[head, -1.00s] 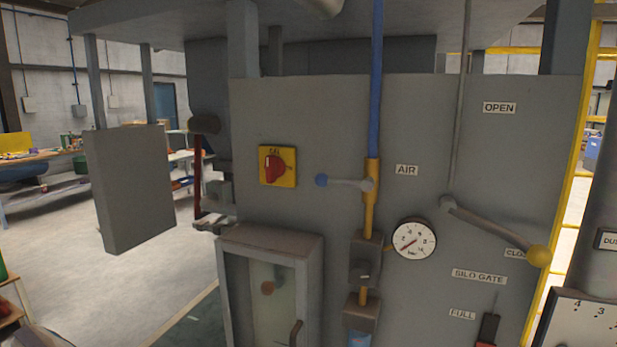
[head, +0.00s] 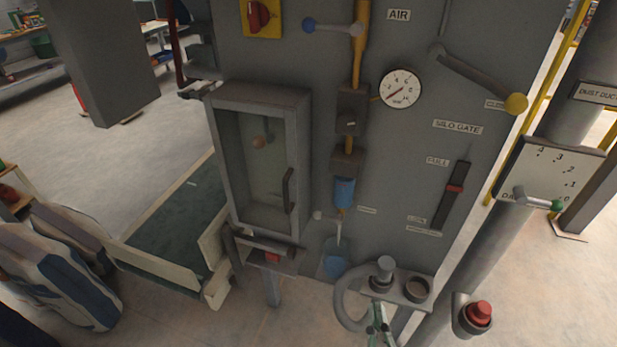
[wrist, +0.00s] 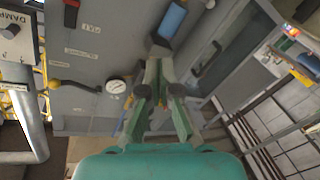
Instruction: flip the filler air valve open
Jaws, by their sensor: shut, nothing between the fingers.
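The air valve lever (head: 335,27) is a grey bar with a blue knob (head: 309,25) at its left end. It lies about level, across the upright yellow pipe (head: 358,50), left of the AIR label (head: 398,15). My gripper (head: 377,318) shows only in part, as grey-green fingers at the bottom edge of the head view, well below the lever and apart from it. In the wrist view my gripper (wrist: 162,62) is shut and empty, pointing at the grey panel. I cannot make out the lever there.
A pressure gauge (head: 401,89) sits right of the pipe. The silo gate lever with its yellow knob (head: 516,103) is farther right. A glazed cabinet (head: 258,98) juts out at left. A blue bowl (head: 345,192) hangs below the pipe. Sacks (head: 60,280) lie lower left.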

